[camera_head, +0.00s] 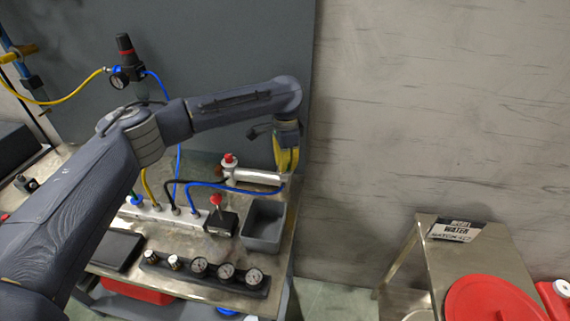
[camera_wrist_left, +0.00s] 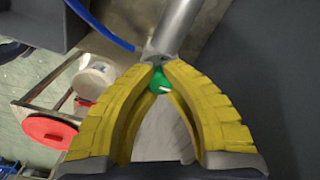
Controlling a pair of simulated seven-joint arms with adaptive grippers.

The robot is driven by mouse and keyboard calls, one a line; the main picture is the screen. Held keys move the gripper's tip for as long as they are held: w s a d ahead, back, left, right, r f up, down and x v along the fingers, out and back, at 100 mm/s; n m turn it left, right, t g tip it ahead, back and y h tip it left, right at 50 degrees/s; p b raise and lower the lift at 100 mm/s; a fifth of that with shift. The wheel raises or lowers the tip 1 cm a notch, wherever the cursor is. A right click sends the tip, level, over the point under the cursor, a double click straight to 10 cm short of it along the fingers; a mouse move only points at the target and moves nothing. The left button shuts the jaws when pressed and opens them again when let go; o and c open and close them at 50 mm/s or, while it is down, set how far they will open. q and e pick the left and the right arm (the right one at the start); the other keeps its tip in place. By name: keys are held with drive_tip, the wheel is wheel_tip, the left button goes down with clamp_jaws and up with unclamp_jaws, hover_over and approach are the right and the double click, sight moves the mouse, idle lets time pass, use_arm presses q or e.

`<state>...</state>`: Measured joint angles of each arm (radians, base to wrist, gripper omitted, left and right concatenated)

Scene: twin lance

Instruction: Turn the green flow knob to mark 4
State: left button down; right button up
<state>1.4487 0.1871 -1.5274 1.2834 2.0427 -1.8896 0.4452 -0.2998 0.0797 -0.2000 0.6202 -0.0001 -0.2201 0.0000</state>
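The green flow knob (camera_wrist_left: 158,82) is small, with a white pointer line on it. It sits at the end of a silver cylinder (camera_wrist_left: 176,28), which lies on the bench in the head view (camera_head: 256,177). My left gripper (camera_wrist_left: 160,70) has yellow fingers whose tips come together on either side of the knob, seemingly touching it. In the head view the left gripper (camera_head: 286,168) points down at the cylinder's right end and hides the knob. No numbered marks can be read. My right gripper is in neither view.
A grey bin (camera_head: 264,223) stands just below the cylinder, and a red-topped lever box (camera_head: 220,220) beside it. A gauge strip (camera_head: 205,275) lies along the bench's front. Blue and black hoses run to the cylinder. A side stand (camera_head: 475,260) is at right.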

use_arm(q)
drive_tip(key=m, duration=0.5)
drive_tip(key=shift+r+m, duration=0.15)
drive_tip(key=shift+m, duration=0.15)
drive_tip(key=shift+d+m, duration=0.1)
drive_tip(key=shift+m, duration=2.1)
drive_tip(key=c, duration=1.2)
unclamp_jaws()
drive_tip(key=shift+c, duration=0.2)
wheel_tip(320, 180, up, 12)
drive_tip(key=shift+s, duration=0.15)
